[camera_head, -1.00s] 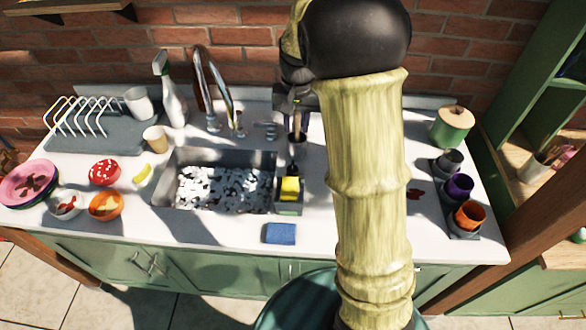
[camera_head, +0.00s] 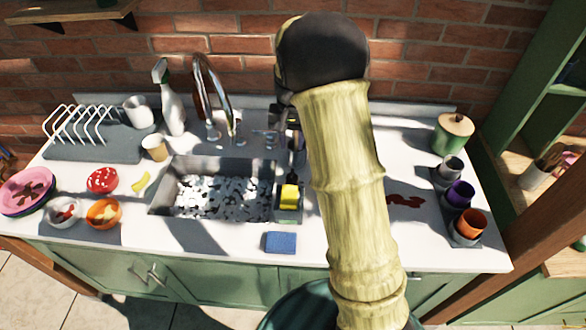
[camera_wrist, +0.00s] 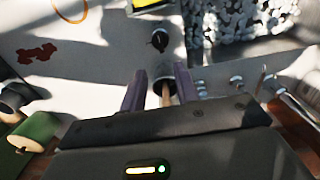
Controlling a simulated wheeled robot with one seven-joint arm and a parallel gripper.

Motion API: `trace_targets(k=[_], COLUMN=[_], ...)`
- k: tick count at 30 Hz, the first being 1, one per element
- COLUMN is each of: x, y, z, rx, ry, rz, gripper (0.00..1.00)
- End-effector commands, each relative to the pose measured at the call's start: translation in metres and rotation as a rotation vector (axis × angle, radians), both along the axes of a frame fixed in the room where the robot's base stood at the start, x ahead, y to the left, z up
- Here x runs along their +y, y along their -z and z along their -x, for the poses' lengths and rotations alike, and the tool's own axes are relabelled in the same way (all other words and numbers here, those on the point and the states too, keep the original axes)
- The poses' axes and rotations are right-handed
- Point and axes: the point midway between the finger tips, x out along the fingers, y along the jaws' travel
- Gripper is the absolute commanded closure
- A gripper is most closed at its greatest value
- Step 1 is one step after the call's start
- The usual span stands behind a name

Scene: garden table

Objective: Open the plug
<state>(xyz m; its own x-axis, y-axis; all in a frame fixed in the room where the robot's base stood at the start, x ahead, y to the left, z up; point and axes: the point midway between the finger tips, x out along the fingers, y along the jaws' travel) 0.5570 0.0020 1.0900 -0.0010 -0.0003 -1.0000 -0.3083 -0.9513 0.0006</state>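The sink (camera_head: 160,196) is full of a black-and-white mass, and no plug can be made out in it. A small dark round knob (camera_wrist: 159,40) sits on the counter beside the sink in the wrist view; I cannot tell if it is the plug's control. My gripper (camera_wrist: 160,84) is open, with its two purple fingers apart above the counter. A wooden handle in a dark cup (camera_wrist: 164,88) shows between the fingers, apparently below them and not gripped. In the head view my arm hides most of the gripper.
The yellow sponge (camera_head: 289,192) in its holder and a blue sponge (camera_head: 281,242) are near the sink's right side. The faucet (camera_head: 212,85) stands behind the sink. Several cups (camera_head: 461,193) and a green jar (camera_head: 453,134) are at the right. The front counter is mostly clear.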

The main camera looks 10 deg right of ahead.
Motion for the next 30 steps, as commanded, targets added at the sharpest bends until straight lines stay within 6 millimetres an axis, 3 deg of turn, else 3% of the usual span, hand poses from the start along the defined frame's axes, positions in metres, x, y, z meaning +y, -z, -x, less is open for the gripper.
trace_targets(k=[18, 24, 30], x=[0.000, 0.000, 0.000], y=[0.107, 0.122, 0.123], z=[0.001, 0.000, 0.000], rx=[0.003, -0.001, -0.001], ry=[0.001, 0.001, 0.001], rz=[0.000, 0.000, 0.000], gripper=[0.69, 0.69, 0.69])
